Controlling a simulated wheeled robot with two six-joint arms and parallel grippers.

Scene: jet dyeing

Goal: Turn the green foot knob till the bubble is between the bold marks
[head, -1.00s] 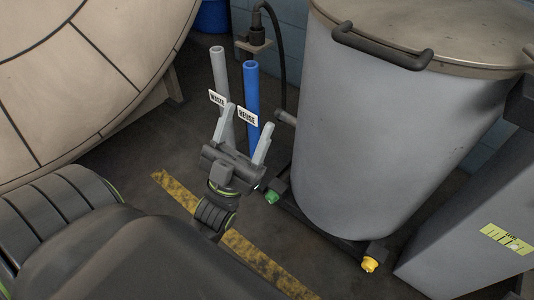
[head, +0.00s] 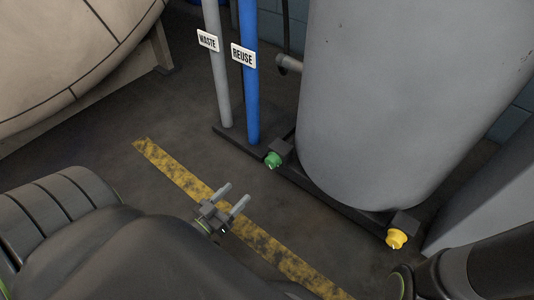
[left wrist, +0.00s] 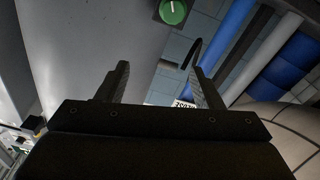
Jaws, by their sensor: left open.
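The green foot knob (head: 272,160) sits low at the left end of the dark base under the grey tank. It also shows at the top of the left wrist view (left wrist: 174,12), with a pale line on its face. My left gripper (head: 234,195) is open and empty, above the floor in front of the green knob and apart from it. Its two fingers also show in the left wrist view (left wrist: 162,80). A dark arm part of mine is at the lower right, but no right gripper shows. The bubble and its bold marks are not visible.
A yellow foot knob (head: 397,239) is at the base's right end. The grey tank (head: 385,100) rises above. A grey WASTE pipe (head: 217,80) and a blue REUSE pipe (head: 248,100) stand left of the green knob. A worn yellow stripe (head: 165,168) crosses the open floor.

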